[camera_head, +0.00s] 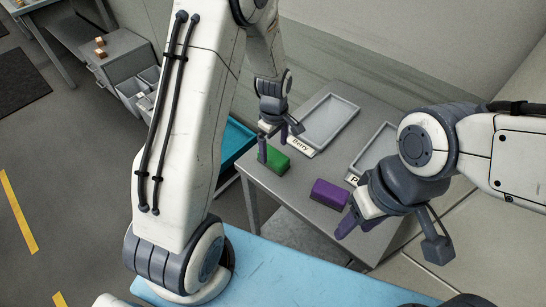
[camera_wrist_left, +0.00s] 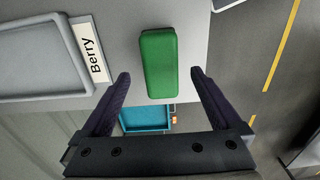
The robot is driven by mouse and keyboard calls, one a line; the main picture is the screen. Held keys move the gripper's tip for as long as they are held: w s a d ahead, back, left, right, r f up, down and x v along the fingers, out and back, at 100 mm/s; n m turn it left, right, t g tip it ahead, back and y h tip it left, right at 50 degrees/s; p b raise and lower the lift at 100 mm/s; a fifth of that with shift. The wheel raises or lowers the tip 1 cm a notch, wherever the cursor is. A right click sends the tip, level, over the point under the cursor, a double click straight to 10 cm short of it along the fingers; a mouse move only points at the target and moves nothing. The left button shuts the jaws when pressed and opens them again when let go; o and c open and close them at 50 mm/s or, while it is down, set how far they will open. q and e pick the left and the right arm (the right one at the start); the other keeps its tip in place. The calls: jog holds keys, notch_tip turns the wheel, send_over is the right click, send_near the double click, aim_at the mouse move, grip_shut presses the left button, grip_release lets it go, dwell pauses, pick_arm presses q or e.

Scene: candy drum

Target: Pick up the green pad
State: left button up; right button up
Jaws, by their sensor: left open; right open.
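The green pad (camera_head: 277,163) is a small rounded block lying on the grey table near its left edge. It also shows in the left wrist view (camera_wrist_left: 158,62), in line with the gap between the fingertips. My left gripper (camera_head: 272,147) is open, with its fingers at or just above the pad; I cannot tell whether they touch it. Nothing is held in it. My right gripper (camera_head: 358,229) is open and empty near the table's front right, beside the purple pad (camera_head: 330,194).
A grey tray (camera_head: 330,122) with a "Berry" label (camera_head: 300,147) lies behind the green pad. A second grey tray (camera_head: 374,150) is partly hidden by my right arm. A blue bin (camera_head: 234,142) stands left of the table. Bare tabletop separates the two pads.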

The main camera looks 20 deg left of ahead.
aim_at(274, 154)
pick_arm(q)
notch_tip(274, 154, down, 4)
jog(key=shift+a+f+p, duration=0.1)
jog(key=shift+p, duration=0.4)
jog(key=shift+c, duration=0.3)
jog(key=c, duration=1.4)
jog(key=shift+r, duration=0.25)
jog(key=shift+r, duration=0.3)
jog(key=r+b, duration=0.1)
jog(key=d+r, duration=0.1)
jog(key=r, duration=0.1)
jog(key=shift+r+b, duration=0.3)
jog(key=shift+b, duration=0.1)
jog(key=d+r, duration=0.2)
jog(key=d, duration=0.1)
jog(key=d+r+b, duration=0.1)
jog(key=d+r, duration=0.1)
jog(key=d, duration=0.2)
jog(key=d+r+b, duration=0.1)
jog(key=d+r, duration=0.1)
jog(key=d, duration=0.1)
jog(key=shift+s+d+r, duration=0.25)
jog(key=shift+s+d, duration=0.1)
